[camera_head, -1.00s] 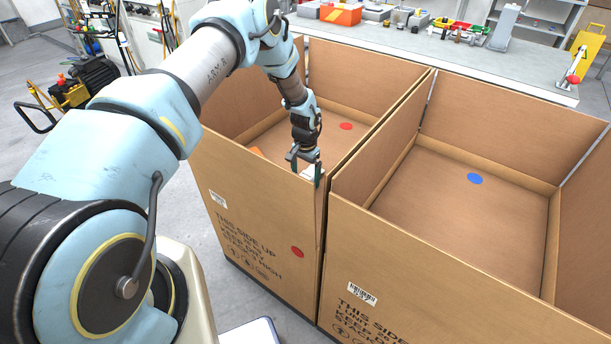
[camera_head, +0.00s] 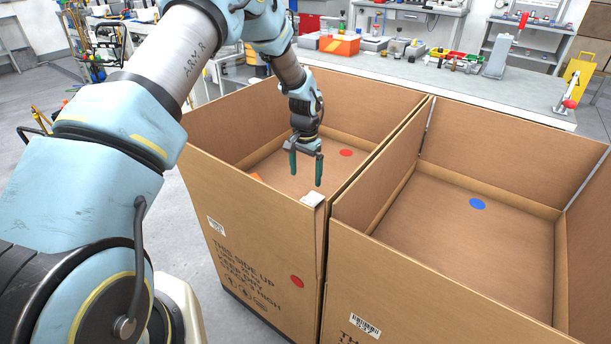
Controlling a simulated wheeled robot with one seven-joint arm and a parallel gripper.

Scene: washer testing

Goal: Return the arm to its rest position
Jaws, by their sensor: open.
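My arm reaches from the lower left up over the left cardboard box. My gripper (camera_head: 306,168) hangs from it with its two dark green fingers pointing down, apart and with nothing between them. It is above the near part of the left box (camera_head: 262,230), which has a red dot on its floor. A small white object (camera_head: 312,199) shows just below the gripper at the near right corner of that box. An orange object (camera_head: 256,176) is partly hidden behind the box's near wall.
A second open box (camera_head: 470,255) with a blue dot (camera_head: 477,204) on its floor stands close on the right and looks empty. Behind both is a grey workbench (camera_head: 420,75) with an orange bin (camera_head: 340,45) and tools. A yellow case (camera_head: 578,75) stands at the right.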

